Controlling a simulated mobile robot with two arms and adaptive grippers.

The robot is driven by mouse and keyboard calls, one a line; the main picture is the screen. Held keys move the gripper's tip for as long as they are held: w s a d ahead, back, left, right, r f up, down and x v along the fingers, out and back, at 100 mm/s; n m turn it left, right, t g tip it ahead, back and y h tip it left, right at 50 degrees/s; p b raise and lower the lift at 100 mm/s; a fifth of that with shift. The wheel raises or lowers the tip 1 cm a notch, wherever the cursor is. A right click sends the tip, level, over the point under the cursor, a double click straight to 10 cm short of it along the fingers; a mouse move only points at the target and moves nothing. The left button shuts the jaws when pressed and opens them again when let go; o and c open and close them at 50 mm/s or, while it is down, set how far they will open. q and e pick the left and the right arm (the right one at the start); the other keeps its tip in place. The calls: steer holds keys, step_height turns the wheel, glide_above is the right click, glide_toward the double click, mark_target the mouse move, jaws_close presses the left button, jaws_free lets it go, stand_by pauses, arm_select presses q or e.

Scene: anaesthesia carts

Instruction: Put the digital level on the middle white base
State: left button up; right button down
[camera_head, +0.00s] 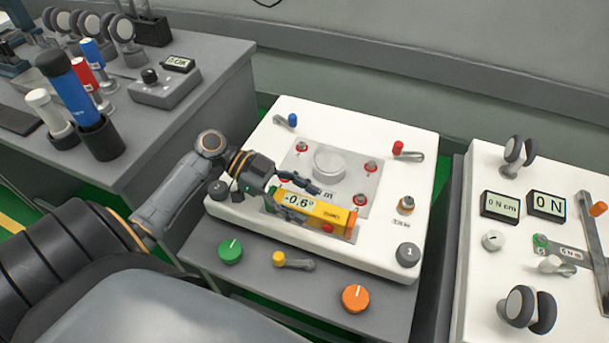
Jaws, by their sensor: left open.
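The digital level (332,215) is a yellow bar with a display reading -0.6°. It lies at the front of the middle white base (262,148), over a grey plate area, running from the left toward the lower right. My left gripper (302,196) is open at the level's left part, its fingers close to its upper edge and display end. Whether the fingers touch the level cannot be told. My right gripper is not in view.
A grey metal plate (352,166) with a round disc and red-topped fittings sits behind the level. Red (400,148) and blue (292,120) levers stand at the base's back. A second white panel (480,265) is at right; a grey cart (215,70) with tools is at left.

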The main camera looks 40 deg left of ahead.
mark_target(275, 194)
arm_select(q)
steer(key=v, duration=0.6)
steer(key=shift+a+p, duration=0.1)
steer(key=shift+p, duration=0.25)
steer(key=shift+a+r, duration=0.1)
steer(key=shift+a, duration=0.1)
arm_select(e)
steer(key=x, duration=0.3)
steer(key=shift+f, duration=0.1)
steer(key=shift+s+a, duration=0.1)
arm_select(q)
steer(key=shift+s+d, duration=0.1)
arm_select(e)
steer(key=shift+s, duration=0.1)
